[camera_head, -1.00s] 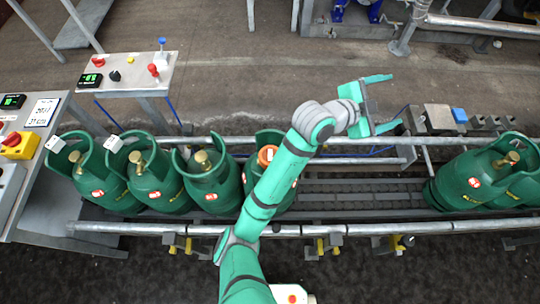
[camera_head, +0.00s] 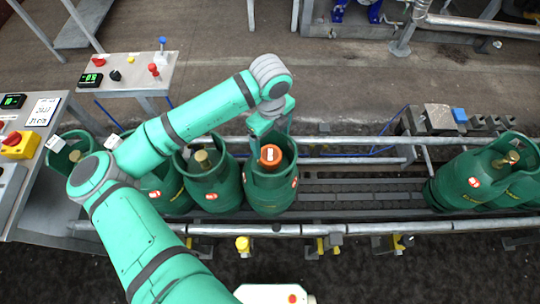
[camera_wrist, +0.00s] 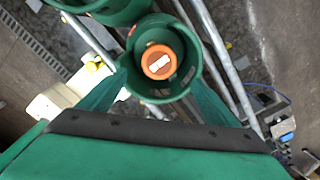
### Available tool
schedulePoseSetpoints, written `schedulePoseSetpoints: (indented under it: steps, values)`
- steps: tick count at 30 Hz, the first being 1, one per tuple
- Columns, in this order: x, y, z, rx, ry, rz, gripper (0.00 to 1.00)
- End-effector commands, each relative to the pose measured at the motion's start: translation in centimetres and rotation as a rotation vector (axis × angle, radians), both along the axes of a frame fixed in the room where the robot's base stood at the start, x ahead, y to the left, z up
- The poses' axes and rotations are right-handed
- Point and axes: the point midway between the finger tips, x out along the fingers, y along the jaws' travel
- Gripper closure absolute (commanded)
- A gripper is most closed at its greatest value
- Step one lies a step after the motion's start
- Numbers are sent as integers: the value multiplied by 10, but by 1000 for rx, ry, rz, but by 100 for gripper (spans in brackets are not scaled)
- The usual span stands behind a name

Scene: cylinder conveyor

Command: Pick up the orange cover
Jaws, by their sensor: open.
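The orange cover (camera_head: 270,155) sits on top of a green gas cylinder (camera_head: 270,192), inside its collar. This cylinder is the rightmost of the left group on the conveyor. A white label shows on top of the cover (camera_wrist: 159,62) in the wrist view. My gripper (camera_head: 270,125) is at the back edge of that cylinder's collar, close to the cover. Its fingers are open and spread to either side of the cylinder in the wrist view. They do not touch the cover, and the fingertips are partly hidden by the collar.
Several green cylinders (camera_head: 210,182) with brass valves stand close on the left. More cylinders (camera_head: 478,180) stand at the right end. The conveyor (camera_head: 360,193) between is empty, with metal rails (camera_head: 370,229) along it. A control panel (camera_head: 128,73) stands at the back left.

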Motion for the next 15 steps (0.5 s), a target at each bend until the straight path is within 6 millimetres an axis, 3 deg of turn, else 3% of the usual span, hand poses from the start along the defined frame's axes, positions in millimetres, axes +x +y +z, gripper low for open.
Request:
schedulePoseSetpoints:
  steps: [9, 15]
  values:
    - [-2, 5, -40, 17, 10, -4, 17]
    - [-1, 5, -55, 16, 8, -3, 17]
